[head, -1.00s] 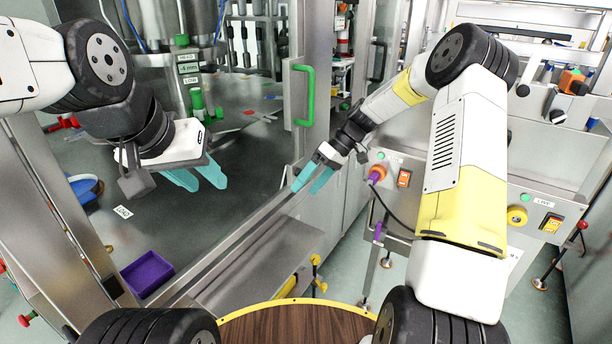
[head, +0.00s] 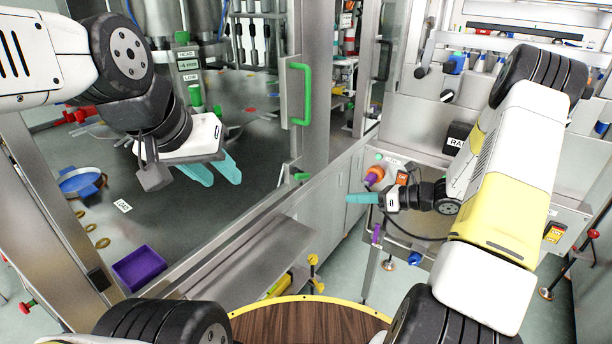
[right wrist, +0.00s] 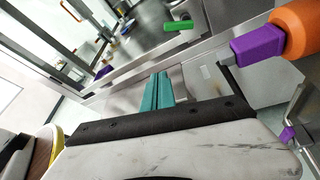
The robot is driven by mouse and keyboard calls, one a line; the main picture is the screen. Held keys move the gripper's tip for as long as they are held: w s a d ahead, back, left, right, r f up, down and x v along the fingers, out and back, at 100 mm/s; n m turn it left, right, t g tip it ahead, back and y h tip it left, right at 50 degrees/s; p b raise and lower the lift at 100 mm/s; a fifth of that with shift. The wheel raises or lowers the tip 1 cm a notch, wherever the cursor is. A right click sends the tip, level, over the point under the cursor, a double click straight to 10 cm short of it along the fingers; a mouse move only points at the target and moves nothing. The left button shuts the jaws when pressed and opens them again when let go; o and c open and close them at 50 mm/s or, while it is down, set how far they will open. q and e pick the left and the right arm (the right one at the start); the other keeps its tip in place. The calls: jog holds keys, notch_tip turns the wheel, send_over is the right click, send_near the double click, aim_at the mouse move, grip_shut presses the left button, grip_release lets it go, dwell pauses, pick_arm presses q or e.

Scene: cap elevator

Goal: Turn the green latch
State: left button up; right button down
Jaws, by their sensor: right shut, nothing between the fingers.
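The small green latch (head: 302,176) sits on the metal ledge at the foot of the glass door, below the tall green door handle (head: 302,95). It also shows near the top of the right wrist view (right wrist: 178,25), lying roughly level. My right gripper (head: 348,198) is shut and empty, to the right of the latch and a little lower in the head picture. Its teal fingers (right wrist: 158,76) lie together in the right wrist view, apart from the latch. My left gripper (head: 222,175) is open and empty, over the dark floor of the machine.
An orange and purple knob (head: 373,176) is close to my right gripper; it also shows at the right wrist view's upper right (right wrist: 262,45). A purple bin (head: 143,270) and a blue round item (head: 82,182) lie at left. A wooden round top (head: 305,322) is in front.

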jog(key=w+a+f+m, duration=0.1)
jog(key=w+a, duration=0.4)
jog(key=a, duration=0.2)
jog(key=w+a+f+m, duration=0.1)
jog(key=w+a+f, duration=0.1)
jog(key=w+a, duration=0.4)
jog(key=shift+a+f+t, duration=0.15)
jog(key=shift+a+t, duration=0.25)
jog(key=shift+a, duration=0.85)
